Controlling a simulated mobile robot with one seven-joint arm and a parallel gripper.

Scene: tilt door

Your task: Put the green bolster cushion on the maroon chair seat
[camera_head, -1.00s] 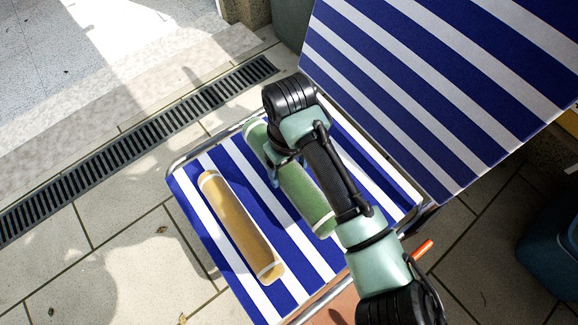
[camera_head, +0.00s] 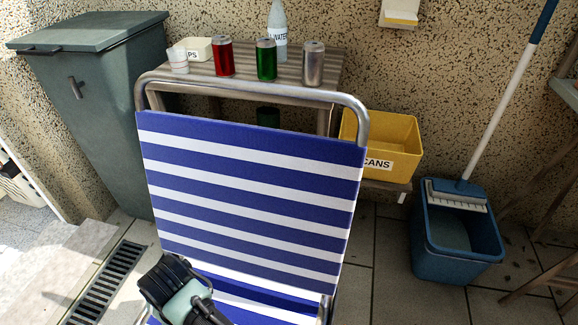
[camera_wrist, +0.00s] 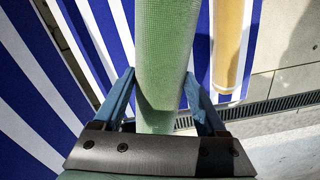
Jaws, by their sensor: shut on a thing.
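The green bolster cushion (camera_wrist: 166,40) shows in the wrist view, running from the top edge down between the fingers. My gripper (camera_wrist: 160,85) is shut on it, with one blue finger on each side. Whether the bolster is lifted clear of the striped seat I cannot tell. The head view shows only part of my arm at the bottom, and the gripper and bolster are out of its sight. No maroon chair seat shows in either current view.
A blue-and-white striped chair (camera_head: 245,205) stands in front of me. A mustard bolster (camera_wrist: 228,45) lies on its stripes. Behind are a wooden table (camera_head: 340,62) with cans and a bottle, a yellow box (camera_head: 398,135), a grey bin (camera_head: 95,105) and a blue mop bucket (camera_head: 455,262).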

